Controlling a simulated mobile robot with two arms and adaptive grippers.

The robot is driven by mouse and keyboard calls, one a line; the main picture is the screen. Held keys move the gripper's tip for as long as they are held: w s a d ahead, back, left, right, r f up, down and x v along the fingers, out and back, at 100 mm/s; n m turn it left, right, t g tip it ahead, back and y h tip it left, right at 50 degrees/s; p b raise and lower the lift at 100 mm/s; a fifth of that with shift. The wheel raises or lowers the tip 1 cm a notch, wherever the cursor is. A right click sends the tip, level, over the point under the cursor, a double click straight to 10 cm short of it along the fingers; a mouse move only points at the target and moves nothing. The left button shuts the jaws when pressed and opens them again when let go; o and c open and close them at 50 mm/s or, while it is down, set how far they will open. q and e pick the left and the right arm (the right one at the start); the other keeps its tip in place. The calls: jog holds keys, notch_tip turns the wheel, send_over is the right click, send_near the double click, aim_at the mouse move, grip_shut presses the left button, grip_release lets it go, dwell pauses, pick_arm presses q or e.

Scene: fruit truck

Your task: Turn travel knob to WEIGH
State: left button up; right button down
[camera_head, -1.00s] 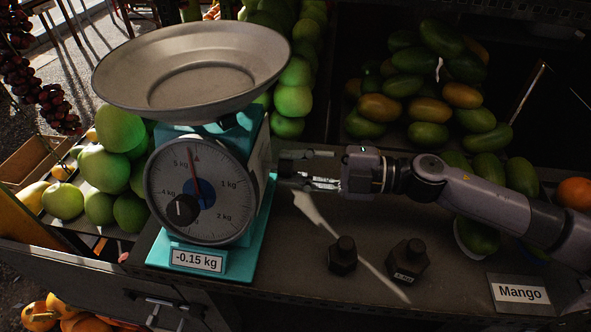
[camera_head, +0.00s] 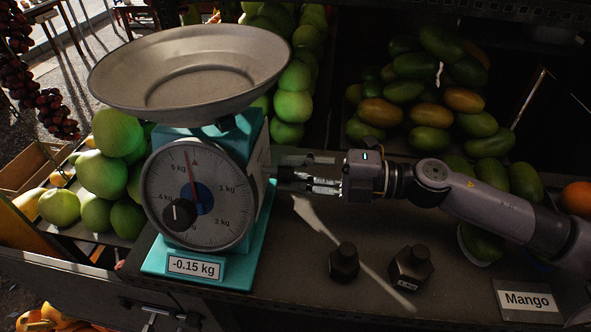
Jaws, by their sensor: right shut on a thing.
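The teal scale (camera_head: 257,235) stands on the counter with a wide metal pan (camera_head: 190,75) on top. Its round dial (camera_head: 215,225) has a red pointer near the top, and a black knob (camera_head: 179,214) sits on the dial face. A label (camera_head: 194,268) below reads -0.15 kg. My right gripper (camera_head: 290,178) is at the scale's right side, pointing left, its fingers shut on a small part there, which I take to be the travel knob. The fingers mostly hide that part, and its setting cannot be read. My left gripper is out of view.
Two dark weights (camera_head: 344,262) (camera_head: 411,267) stand on the counter in front of my right arm. A Mango sign (camera_head: 527,300) is at the front right. Green mangoes (camera_head: 430,95) are piled behind, and green fruit (camera_head: 110,170) lies left of the scale.

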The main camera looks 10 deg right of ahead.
jog(key=c, duration=1.3)
grip_release()
jog(key=v, duration=1.2)
jog(key=shift+r, duration=0.15)
